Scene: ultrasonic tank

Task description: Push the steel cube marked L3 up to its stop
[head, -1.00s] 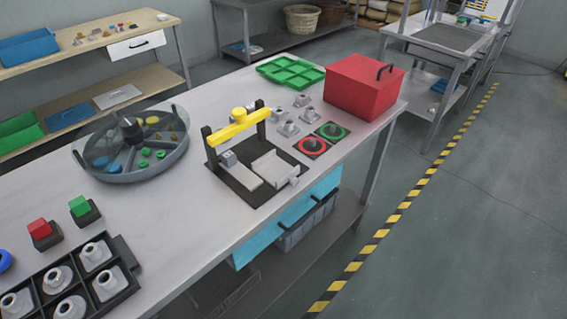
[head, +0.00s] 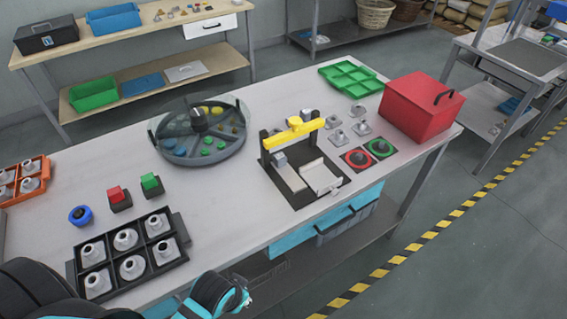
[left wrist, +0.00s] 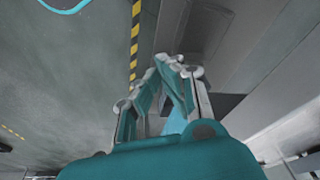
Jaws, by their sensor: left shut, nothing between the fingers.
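A small steel-grey cube (head: 279,160) sits at the left end of a fixture with a black base (head: 273,184) and a yellow bridge (head: 302,131). It is close to the left black post, and its marking is too small to read. I cannot make out its stop. My left gripper (left wrist: 172,62) shows in the left wrist view with its fingers together and nothing between them, over the floor and away from the cube. In the head view my arm shows at the bottom edge, apart from the fixture. My right gripper is not in view.
A round clear-lidded tank (head: 197,160) stands left of the fixture. A red box (head: 421,106), a green tray (head: 352,91) and red and green round pieces lie to the right. A black tray (head: 180,225) of grey fittings is at the front left. Bench between them is clear.

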